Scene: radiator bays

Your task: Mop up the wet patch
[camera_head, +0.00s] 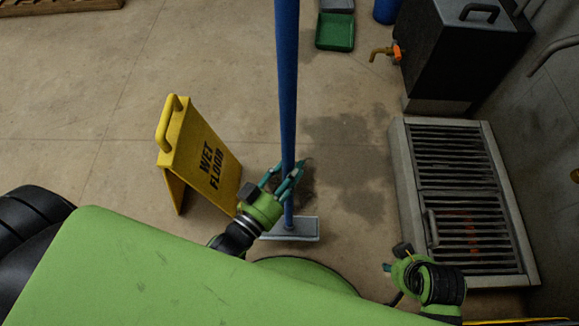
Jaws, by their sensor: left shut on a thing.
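A dark wet patch (345,135) spreads over the concrete floor in irregular blotches, left of the grate. My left gripper (285,183) is shut on the blue pole of a mop (286,90), which stands nearly upright. The mop's flat pale grey head (290,230) is low in the view, at the near side of the wet patch. Whether the head touches the floor is hard to tell. My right gripper (396,262) is at the lower right, near the grate's left edge; its fingers are too small and turned away to read.
A yellow wet floor sign (203,155) stands left of the mop. A metal-framed floor grate (407,190) lies right, with something reddish beneath its bars. A black tank (450,50) with an orange-handled tap stands behind it. A green tray (335,32) lies farther back.

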